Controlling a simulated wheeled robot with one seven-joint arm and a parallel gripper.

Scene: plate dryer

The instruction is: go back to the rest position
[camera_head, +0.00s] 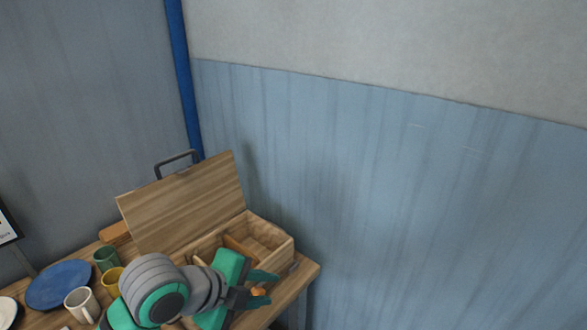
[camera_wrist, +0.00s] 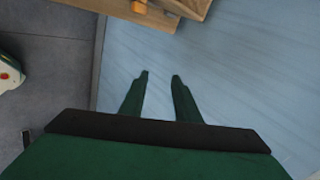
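My gripper (camera_head: 270,286) is in the head view at the lower middle, in front of the wooden box near the table's right end. In the wrist view its two green fingers (camera_wrist: 160,76) stand apart with nothing between them. A small orange piece (camera_head: 258,291) shows between the fingers in the head view. In the wrist view an orange piece (camera_wrist: 138,7) lies well beyond the fingertips, by the wooden edge. My arm hides part of the table and the box front.
The wooden box (camera_head: 278,242) has compartments and a raised lid (camera_head: 185,205). On the table (camera_head: 303,275) at left are a blue plate (camera_head: 58,285), a white mug (camera_head: 83,304), a green cup (camera_head: 105,258) and a yellow cup (camera_head: 112,279). A blue-panelled wall (camera_head: 420,200) stands behind.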

